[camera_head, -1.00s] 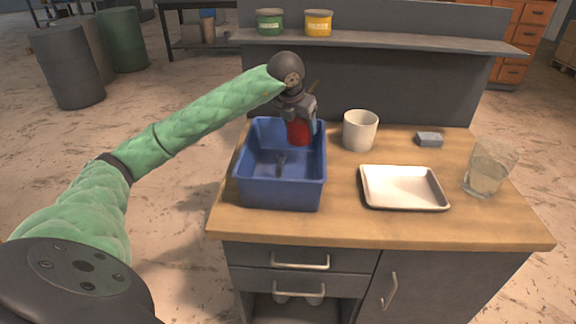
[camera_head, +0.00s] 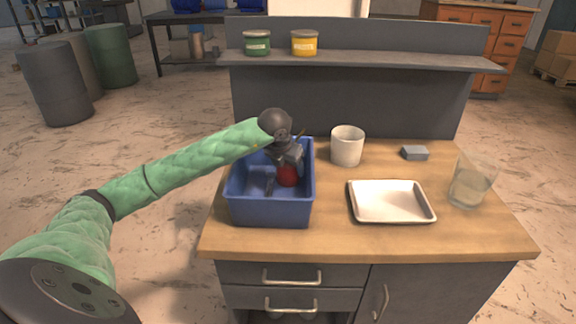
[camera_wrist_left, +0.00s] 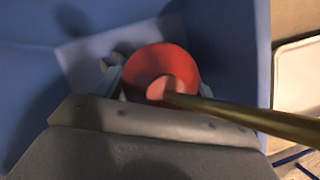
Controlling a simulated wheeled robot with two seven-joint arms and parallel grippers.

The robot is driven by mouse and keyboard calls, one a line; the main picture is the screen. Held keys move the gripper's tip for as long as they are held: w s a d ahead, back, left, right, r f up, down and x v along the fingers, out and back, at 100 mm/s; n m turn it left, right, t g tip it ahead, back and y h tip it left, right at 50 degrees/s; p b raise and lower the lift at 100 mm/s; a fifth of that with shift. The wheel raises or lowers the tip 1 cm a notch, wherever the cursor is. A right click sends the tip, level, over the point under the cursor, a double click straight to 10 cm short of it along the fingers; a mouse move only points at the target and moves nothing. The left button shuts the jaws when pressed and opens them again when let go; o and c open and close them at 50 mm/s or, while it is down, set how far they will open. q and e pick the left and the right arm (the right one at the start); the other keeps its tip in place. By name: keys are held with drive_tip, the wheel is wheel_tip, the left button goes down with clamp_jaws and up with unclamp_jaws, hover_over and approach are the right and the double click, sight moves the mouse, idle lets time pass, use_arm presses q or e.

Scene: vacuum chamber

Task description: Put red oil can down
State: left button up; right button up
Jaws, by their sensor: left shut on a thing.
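The red oil can (camera_head: 287,177) is inside the blue bin (camera_head: 270,212), toward its right side. My left gripper (camera_head: 287,163) is shut on the can and reaches down into the bin from above. In the left wrist view the can's round red top (camera_wrist_left: 165,72) and its long brass spout (camera_wrist_left: 250,116) show between the fingers, with the blue bin wall (camera_wrist_left: 235,50) close by. Whether the can touches the bin floor cannot be told. My right gripper is not in view.
On the wooden bench top (camera_head: 330,238) stand a white mug (camera_head: 347,147), a pale tray (camera_head: 391,202), a glass (camera_head: 470,182) and a small grey block (camera_head: 414,153). Green (camera_head: 257,43) and yellow (camera_head: 304,43) tins stand on the shelf behind. Bare wood lies in front of the tray.

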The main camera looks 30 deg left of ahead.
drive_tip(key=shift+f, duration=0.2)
use_arm(q)
drive_tip(key=o, duration=0.8)
drive_tip(key=shift+o, duration=0.2)
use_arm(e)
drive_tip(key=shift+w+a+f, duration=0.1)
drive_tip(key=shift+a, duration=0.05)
use_arm(q)
drive_tip(key=shift+r, duration=0.1)
drive_tip(key=shift+s+r, duration=0.15)
drive_tip(key=shift+r, duration=0.1)
drive_tip(key=b+v, duration=0.2)
drive_tip(key=v, duration=0.9)
drive_tip(key=shift+r, duration=0.2)
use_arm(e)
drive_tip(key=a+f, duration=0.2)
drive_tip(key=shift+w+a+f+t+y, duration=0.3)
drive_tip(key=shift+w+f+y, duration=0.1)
use_arm(q)
drive_tip(key=shift+f, duration=0.1)
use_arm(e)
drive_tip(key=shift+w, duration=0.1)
